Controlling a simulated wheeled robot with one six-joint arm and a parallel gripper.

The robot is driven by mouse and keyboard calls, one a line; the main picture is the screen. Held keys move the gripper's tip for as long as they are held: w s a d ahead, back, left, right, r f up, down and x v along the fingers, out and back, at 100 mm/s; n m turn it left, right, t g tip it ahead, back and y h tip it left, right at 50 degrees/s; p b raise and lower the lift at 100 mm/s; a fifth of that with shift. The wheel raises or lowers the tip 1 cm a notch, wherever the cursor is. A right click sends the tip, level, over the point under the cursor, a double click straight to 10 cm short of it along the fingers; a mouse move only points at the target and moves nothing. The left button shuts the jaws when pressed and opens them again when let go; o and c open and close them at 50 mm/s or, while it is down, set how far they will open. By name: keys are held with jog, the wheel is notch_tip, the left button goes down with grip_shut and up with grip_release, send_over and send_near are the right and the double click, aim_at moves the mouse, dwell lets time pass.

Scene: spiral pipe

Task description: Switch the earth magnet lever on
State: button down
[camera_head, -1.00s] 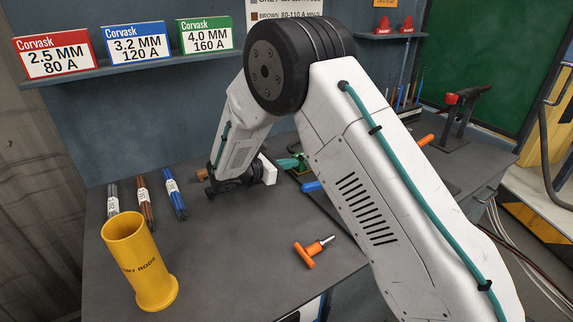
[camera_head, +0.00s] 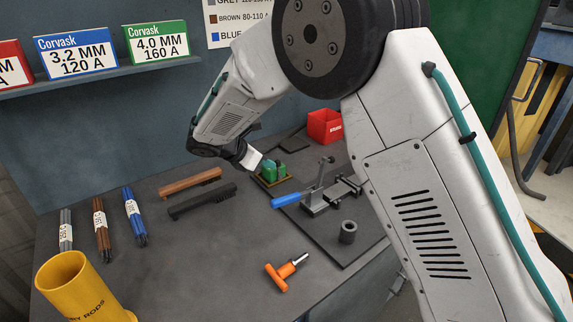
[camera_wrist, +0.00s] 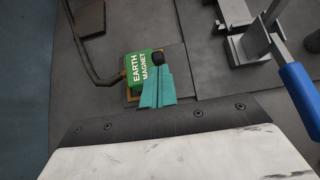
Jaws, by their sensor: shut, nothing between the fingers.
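The green earth magnet block (camera_wrist: 139,70), with white "EARTH MAGNET" lettering, sits on the dark bench and shows at the upper middle of the wrist view. A black round knob (camera_wrist: 158,58) is at its right side, just beyond my fingertips; the rest of the lever is hidden or cannot be made out. My gripper (camera_wrist: 158,72), with teal fingers, is shut and empty, its tips right at the block and knob. Whether they touch cannot be told. In the head view the green magnet (camera_head: 281,173) stands just right of my gripper (camera_head: 265,164).
A clamp with a blue handle (camera_head: 286,200) stands right of the magnet, near a steel cylinder (camera_head: 348,232). A brown brush (camera_head: 190,182) and black brush (camera_head: 203,201) lie left. A red box (camera_head: 325,126) is behind. An orange T-handle tool (camera_head: 281,277) lies in front.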

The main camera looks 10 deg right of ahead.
aim_at(277, 160)
jog(key=d+y, duration=0.1)
jog(key=w+d+r+g+y, duration=0.1)
jog(key=shift+w+y, duration=0.1)
jog(key=shift+y, duration=0.2)
jog(key=shift+w+d+r+g+y, duration=0.15)
jog(key=shift+w+d+g+y, duration=0.3)
jog(key=shift+d+g+y, duration=0.45)
jog(key=shift+s+a, duration=0.1)
jog(key=shift+a, duration=0.2)
jog(key=shift+r, duration=0.75)
jog(key=shift+r, duration=0.4)
notch_tip(277, 160, up, 9)
jog(key=a, duration=0.1)
jog(key=shift+s+a, duration=0.2)
jog(key=shift+s, duration=0.15)
